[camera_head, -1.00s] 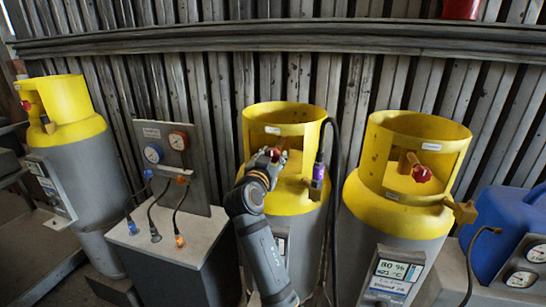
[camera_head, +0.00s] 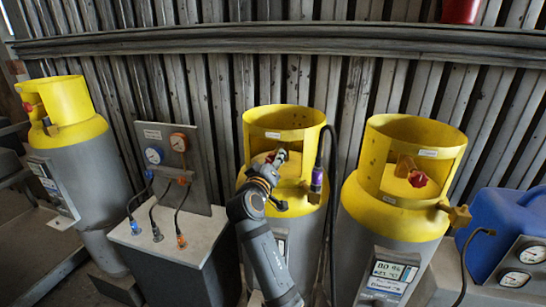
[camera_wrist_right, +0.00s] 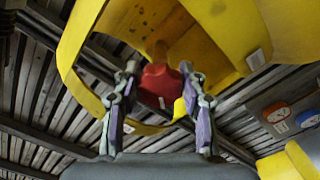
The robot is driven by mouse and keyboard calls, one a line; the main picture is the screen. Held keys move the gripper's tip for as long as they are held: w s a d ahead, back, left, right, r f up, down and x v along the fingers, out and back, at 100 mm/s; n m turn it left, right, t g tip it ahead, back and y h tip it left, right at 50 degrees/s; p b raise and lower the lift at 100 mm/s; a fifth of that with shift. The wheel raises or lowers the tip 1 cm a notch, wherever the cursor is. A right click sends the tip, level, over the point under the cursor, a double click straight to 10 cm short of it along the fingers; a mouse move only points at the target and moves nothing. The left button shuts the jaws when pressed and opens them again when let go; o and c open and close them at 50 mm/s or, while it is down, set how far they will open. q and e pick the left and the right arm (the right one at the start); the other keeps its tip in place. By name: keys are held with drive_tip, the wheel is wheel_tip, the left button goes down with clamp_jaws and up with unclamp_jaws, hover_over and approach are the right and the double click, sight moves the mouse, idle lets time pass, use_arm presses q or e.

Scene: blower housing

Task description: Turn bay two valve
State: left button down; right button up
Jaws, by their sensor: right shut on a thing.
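The middle yellow-topped grey cylinder (camera_head: 285,115) has a yellow collar with a valve inside its opening. My right gripper (camera_head: 277,160) reaches into that opening from the front and largely hides the valve. In the right wrist view the red valve knob (camera_wrist_right: 160,85) sits between the two fingers of my right gripper (camera_wrist_right: 159,74), which is shut on it. The yellow collar (camera_wrist_right: 85,35) surrounds the fingers there. My left gripper is not in view.
A similar cylinder (camera_head: 412,135) with a red valve knob (camera_head: 417,178) stands at right, another (camera_head: 65,105) at left. A gauge panel (camera_head: 172,143) with hoses stands between. A dark hose (camera_head: 331,150) runs beside the middle collar. A blue container (camera_head: 500,232) is at far right.

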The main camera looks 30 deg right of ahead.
drive_tip(key=n+p, duration=0.3)
drive_tip(key=n, duration=0.2)
drive_tip(key=shift+r+n+p, duration=0.2)
drive_tip(key=shift+n+p, duration=0.1)
drive_tip(key=shift+p, duration=0.1)
drive_tip(key=n+p, duration=0.4)
drive_tip(key=n, duration=0.1)
drive_tip(key=shift+n, duration=0.3)
drive_tip(key=o, duration=0.9)
drive_tip(key=shift+d, duration=0.1)
drive_tip(key=shift+o, duration=1.4)
drive_tip(key=shift+d+f, duration=0.1)
drive_tip(key=shift+d, duration=0.1)
drive_tip(key=shift+a, duration=0.15)
